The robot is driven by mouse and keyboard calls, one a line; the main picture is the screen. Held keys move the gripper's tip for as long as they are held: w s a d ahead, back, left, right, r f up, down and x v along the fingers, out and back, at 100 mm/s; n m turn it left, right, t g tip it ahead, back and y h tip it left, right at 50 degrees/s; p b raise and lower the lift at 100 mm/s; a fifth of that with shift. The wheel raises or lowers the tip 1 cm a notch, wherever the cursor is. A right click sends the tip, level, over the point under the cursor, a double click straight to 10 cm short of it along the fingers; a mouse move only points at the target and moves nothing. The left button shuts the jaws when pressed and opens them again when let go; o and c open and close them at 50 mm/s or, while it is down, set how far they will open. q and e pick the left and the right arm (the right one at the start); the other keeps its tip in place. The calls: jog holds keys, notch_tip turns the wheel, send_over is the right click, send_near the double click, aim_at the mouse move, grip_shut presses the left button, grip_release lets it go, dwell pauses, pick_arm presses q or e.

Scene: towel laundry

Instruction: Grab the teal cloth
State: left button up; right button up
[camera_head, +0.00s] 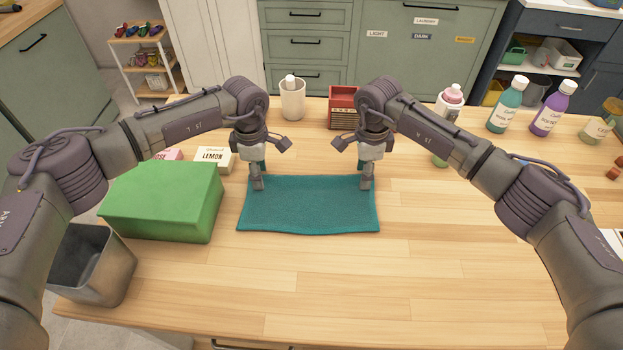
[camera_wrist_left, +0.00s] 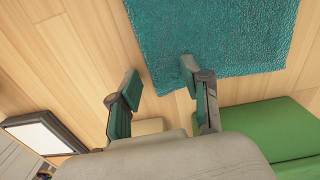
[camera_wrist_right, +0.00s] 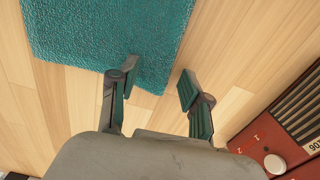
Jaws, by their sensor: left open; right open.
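The teal cloth (camera_head: 308,207) lies flat and spread out on the wooden table, in front of both grippers. It also shows in the left wrist view (camera_wrist_left: 220,35) and in the right wrist view (camera_wrist_right: 105,30). My left gripper (camera_head: 258,184) is open at the cloth's far left corner; in the left wrist view (camera_wrist_left: 158,75) one finger is over the cloth's corner and the other over bare wood. My right gripper (camera_head: 366,182) is open at the far right corner; in the right wrist view (camera_wrist_right: 158,82) its fingers sit either side of that corner. Both grippers are empty.
A green box (camera_head: 160,203) stands left of the cloth, with a lemon box (camera_head: 214,158) behind it. Teal (camera_head: 508,107) and purple (camera_head: 552,110) bottles stand back right. The table's front is clear.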

pick_arm(q)
jog(key=shift+f, duration=0.25)
pick_arm(e)
jog(key=shift+f, duration=0.25)
jog(key=shift+f, duration=0.15)
pick_arm(q)
jog(key=shift+s, duration=0.15)
jog(key=c, duration=0.6)
pick_arm(e)
jog(key=shift+s, duration=0.15)
jog(key=c, duration=0.6)
pick_arm(q)
grip_shut()
pick_arm(e)
grip_shut()
jog(key=shift+f, duration=0.1)
pick_arm(q)
jog(key=shift+a+r, duration=0.1)
pick_arm(e)
jog(key=shift+d, duration=0.1)
